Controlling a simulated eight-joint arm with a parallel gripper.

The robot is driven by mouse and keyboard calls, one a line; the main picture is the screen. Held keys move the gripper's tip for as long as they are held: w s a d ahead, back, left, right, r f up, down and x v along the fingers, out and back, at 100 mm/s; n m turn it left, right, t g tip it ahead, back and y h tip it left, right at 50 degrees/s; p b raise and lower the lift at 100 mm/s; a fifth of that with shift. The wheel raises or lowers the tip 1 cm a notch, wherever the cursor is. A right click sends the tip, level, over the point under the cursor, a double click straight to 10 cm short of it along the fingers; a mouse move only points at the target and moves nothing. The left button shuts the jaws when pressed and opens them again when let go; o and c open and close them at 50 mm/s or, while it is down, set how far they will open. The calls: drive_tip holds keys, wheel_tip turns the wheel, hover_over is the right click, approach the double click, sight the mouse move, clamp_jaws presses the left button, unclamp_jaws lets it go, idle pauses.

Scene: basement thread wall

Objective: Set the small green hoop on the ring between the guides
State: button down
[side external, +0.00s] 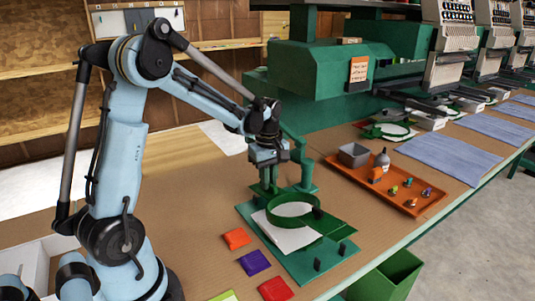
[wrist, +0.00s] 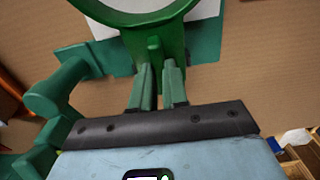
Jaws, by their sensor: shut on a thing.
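The small green hoop (side external: 270,217) is a green band around an open middle, above the green base plate (side external: 293,262) and a white sheet (side external: 287,239). In the wrist view the hoop (wrist: 172,40) fills the top, with a small tab facing my gripper. My gripper (wrist: 157,68) is shut on the hoop at its near side; in the side view my gripper (side external: 266,183) points down at the hoop's back. Dark upright guides (side external: 342,249) stand on the plate. The ring under the hoop is largely hidden, so I cannot tell whether they touch.
A green machine arm (side external: 303,172) stands close behind the hoop. An orange tray (side external: 402,200) with a grey box and small items lies to the right. Red, purple and orange pieces (side external: 254,263) lie in front left. A green bin (side external: 385,277) is below the table edge.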

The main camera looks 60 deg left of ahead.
drive_tip(key=shift+f, duration=0.4)
drive_tip(key=c, duration=1.1)
unclamp_jaws()
drive_tip(key=shift+o, duration=0.2)
drive_tip(key=shift+r, duration=3.55)
